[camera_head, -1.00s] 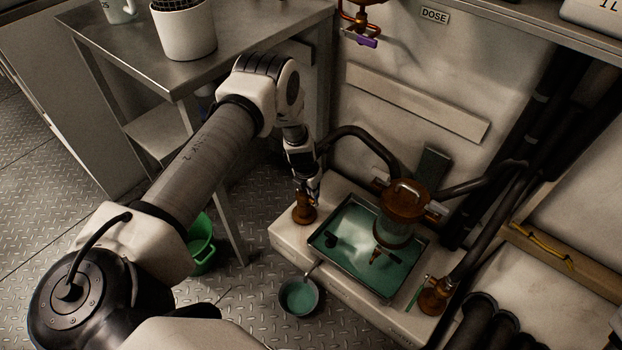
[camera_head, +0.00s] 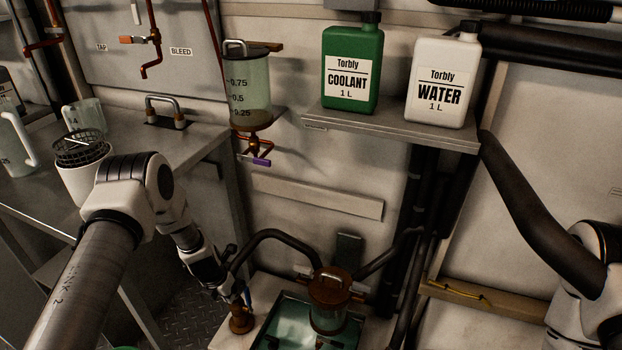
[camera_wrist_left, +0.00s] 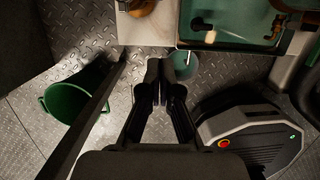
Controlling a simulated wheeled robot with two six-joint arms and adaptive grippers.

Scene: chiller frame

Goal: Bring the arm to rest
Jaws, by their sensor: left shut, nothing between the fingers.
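My left arm comes in from the left in the head view. Its gripper (camera_head: 234,287) hangs low, close to a brass valve (camera_head: 241,321) with a blue handle; I cannot tell from this view whether they touch. In the left wrist view the two black fingers (camera_wrist_left: 158,68) are together with nothing between them, and a brass fitting (camera_wrist_left: 141,8) lies ahead of them, apart from the tips. My right arm (camera_head: 585,285) shows at the right edge of the head view; its gripper is out of view.
A green tray (camera_head: 285,325) holds a brass-topped filter (camera_head: 330,290). Coolant (camera_head: 351,70) and water (camera_head: 440,85) jugs stand on a shelf. A green bucket (camera_wrist_left: 66,102) and small pan (camera_wrist_left: 184,64) are on the floor.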

